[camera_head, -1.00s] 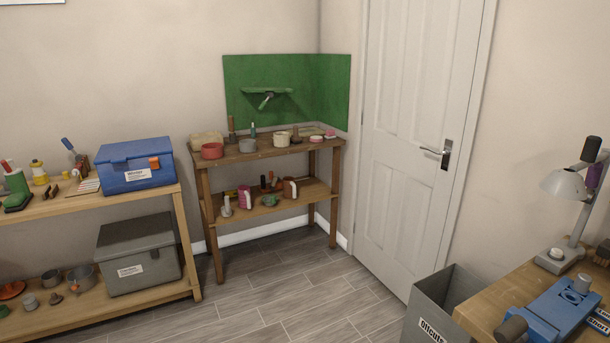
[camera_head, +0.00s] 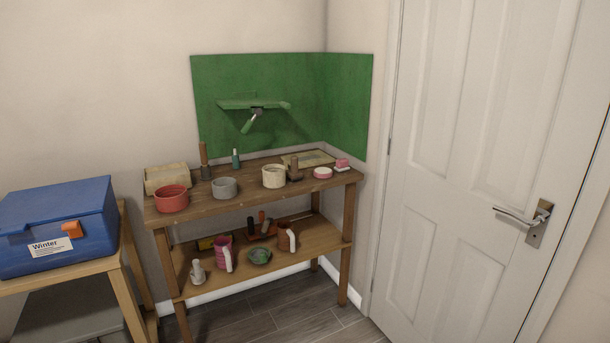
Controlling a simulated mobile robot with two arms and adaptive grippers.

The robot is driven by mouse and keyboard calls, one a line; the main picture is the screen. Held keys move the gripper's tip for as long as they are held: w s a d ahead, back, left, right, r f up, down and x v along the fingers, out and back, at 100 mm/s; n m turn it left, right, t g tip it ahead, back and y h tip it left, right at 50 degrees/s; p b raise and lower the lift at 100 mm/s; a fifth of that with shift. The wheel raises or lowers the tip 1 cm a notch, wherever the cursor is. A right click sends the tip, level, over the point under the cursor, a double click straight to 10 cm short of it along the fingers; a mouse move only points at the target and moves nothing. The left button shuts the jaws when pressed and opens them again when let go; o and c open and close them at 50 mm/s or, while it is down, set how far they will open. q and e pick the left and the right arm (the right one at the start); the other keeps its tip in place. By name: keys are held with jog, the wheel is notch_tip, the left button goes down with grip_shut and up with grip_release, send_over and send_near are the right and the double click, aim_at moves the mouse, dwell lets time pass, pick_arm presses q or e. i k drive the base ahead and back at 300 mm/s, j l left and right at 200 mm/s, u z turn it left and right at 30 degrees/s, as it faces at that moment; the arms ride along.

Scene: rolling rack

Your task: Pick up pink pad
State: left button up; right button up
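A small pink block-shaped item (camera_head: 342,163) with a paler lower part sits on the right end of the wooden rack's top shelf (camera_head: 235,200). A low round pink item (camera_head: 322,172) with a whitish top lies just left of it. I cannot tell for sure which of the two is the pink pad. Both lie uncovered near the right edge of the top shelf. Neither of my grippers shows in the head view.
The top shelf also holds a red pot (camera_head: 172,198), a grey pot (camera_head: 225,188) and a cream pot (camera_head: 274,176). Mugs stand on the lower shelf. A blue box (camera_head: 58,225) on a bench is at left, a white door (camera_head: 470,160) at right. Some floor shows below.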

aim_at(342, 164)
jog(key=i, duration=2)
